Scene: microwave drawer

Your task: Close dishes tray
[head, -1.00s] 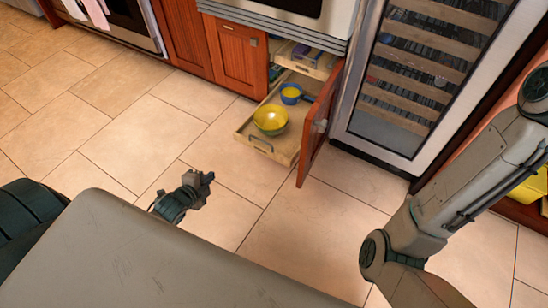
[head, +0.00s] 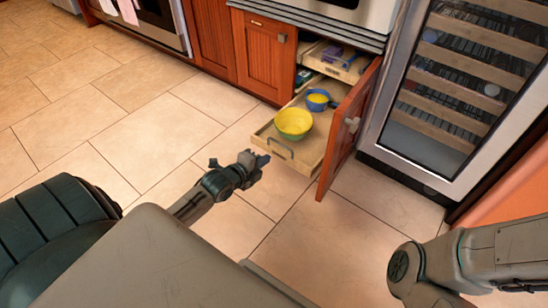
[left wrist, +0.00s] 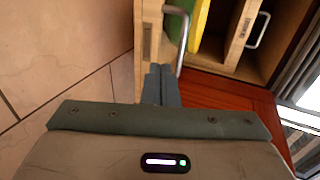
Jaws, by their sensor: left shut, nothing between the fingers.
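The wooden dishes tray (head: 312,148) is pulled out of the lower cabinet, with a metal handle (head: 278,147) on its front. It holds a yellow bowl (head: 293,123) and a blue pan (head: 318,100). My left gripper (head: 262,161) is shut and empty, just in front of the tray's front left corner. In the left wrist view its closed fingers (left wrist: 161,84) point at the tray front beside the handle (left wrist: 180,40); I cannot tell whether they touch. My right gripper is out of view; only part of that arm shows at the right edge.
The cabinet door (head: 345,130) stands open at the tray's right side. An upper wooden tray (head: 335,60) sits inside the cabinet. A wine cooler (head: 440,100) stands at the right. The tiled floor (head: 150,125) at the left is clear.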

